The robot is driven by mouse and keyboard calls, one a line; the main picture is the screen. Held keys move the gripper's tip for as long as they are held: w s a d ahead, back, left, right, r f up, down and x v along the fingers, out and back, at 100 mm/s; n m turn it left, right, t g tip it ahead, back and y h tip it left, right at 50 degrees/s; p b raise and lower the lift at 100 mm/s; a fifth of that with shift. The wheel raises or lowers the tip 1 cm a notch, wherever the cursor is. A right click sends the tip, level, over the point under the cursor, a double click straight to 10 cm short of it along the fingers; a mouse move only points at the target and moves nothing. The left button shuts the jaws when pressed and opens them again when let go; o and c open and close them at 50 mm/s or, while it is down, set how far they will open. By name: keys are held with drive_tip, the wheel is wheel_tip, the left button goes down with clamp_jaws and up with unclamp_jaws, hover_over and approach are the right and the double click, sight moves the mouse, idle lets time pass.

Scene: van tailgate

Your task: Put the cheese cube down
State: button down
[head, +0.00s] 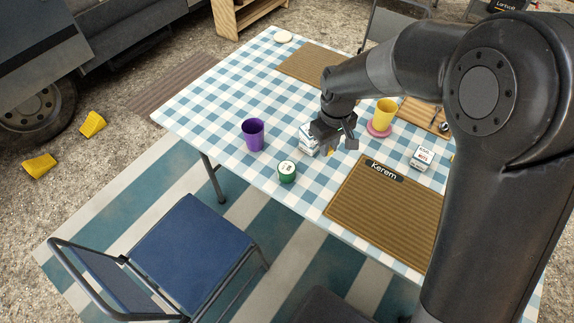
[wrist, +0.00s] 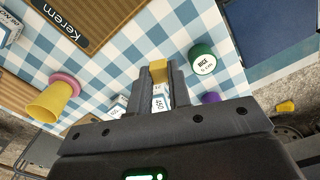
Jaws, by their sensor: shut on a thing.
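My gripper (wrist: 159,84) is shut on the cheese cube (wrist: 158,68), a small yellow block between the fingertips in the wrist view. In the head view my gripper (head: 333,143) is over the checked table (head: 215,90), and only a bit of yellow shows at its fingers. White cartons with printed labels (head: 307,137) stand right by the gripper, partly hidden by it. The gap between the cube and the tabletop cannot be judged exactly.
A yellow cup (head: 384,113) stands on a pink coaster (head: 378,130). A brown mat marked Kerem (head: 382,205) lies in front. A small white box (head: 422,157) is farther right.

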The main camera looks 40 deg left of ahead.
hover_over(287, 167)
wheel_tip(287, 167, down, 7)
drive_tip(key=shift+r, duration=0.1)
drive_tip(key=shift+f, duration=2)
drive_tip(key=shift+f, duration=0.1)
drive_tip(key=c, duration=1.3)
unclamp_jaws()
drive_tip(key=shift+c, duration=0.2)
wheel_tip(287, 167, up, 12)
